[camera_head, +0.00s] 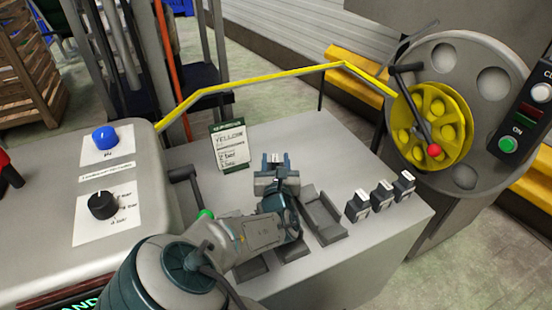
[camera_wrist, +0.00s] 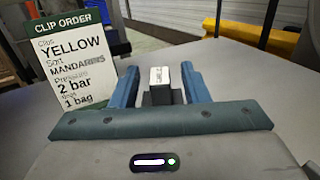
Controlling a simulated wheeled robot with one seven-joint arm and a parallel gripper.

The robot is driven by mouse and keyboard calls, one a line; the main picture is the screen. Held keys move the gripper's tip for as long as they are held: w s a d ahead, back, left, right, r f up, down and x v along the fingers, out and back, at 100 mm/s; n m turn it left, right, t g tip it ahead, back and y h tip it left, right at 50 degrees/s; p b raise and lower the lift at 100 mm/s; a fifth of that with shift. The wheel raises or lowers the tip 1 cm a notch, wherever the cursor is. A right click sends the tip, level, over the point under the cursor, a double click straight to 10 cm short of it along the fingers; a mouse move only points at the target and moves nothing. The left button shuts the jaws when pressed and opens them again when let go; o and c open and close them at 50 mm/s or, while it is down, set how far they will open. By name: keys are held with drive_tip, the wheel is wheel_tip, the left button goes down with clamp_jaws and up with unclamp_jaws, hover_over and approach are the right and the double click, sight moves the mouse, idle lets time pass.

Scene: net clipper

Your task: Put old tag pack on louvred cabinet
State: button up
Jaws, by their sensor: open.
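A small dark pack with a white face (camera_wrist: 160,76) stands between my gripper's fingers in the wrist view. It resembles the packs at the right, but I cannot read its label to confirm it is the old tag pack. My gripper (camera_head: 272,158) is open, low over the grey top (camera_head: 330,150), with a blue finger on each side of the pack (camera_wrist: 160,90). Contact with the fingers is not clear. The grey top belongs to a box-like cabinet; no louvres show, so I cannot tell if it is the louvred cabinet.
A clip order card (camera_head: 229,147) stands left of my gripper. Several grey trays lie near my arm, one at its right (camera_head: 323,215). Three black-and-white packs (camera_head: 381,194) stand at the right edge. A yellow rail (camera_head: 270,72) and yellow wheel (camera_head: 432,122) stand behind.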

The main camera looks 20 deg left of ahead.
drive_tip(key=shift+p+v, duration=0.4)
drive_tip(key=shift+v, duration=2.75)
